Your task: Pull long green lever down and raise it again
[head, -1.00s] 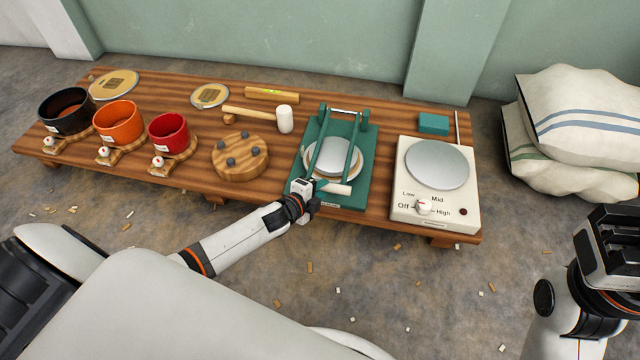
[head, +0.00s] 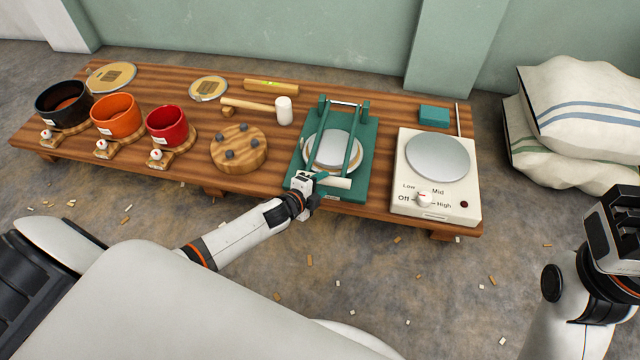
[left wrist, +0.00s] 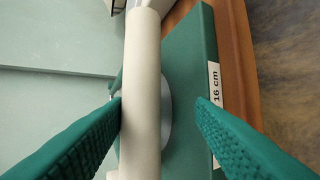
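The green press (head: 362,165) stands on the bench, with a round pale plate (head: 333,150) between its two long green lever arms (head: 352,150). A white handle bar (head: 338,183) joins the lever's near end and lies over the front part of the base. My left gripper (head: 316,184) is at the handle's left end. In the left wrist view, the white handle (left wrist: 142,95) passes between my two green fingers (left wrist: 158,100). The left finger is close against it, contact unclear; the right finger stands clearly apart. My right gripper (head: 612,228) is at the right edge, its fingertips unclear.
A white hot plate (head: 402,195) with a knob stands right of the press. A round wooden block (head: 240,165) and a mallet (head: 284,112) are to its left. Red (head: 167,125), orange (head: 117,116) and black (head: 62,105) pots are further left. Sacks (head: 580,120) lie at right.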

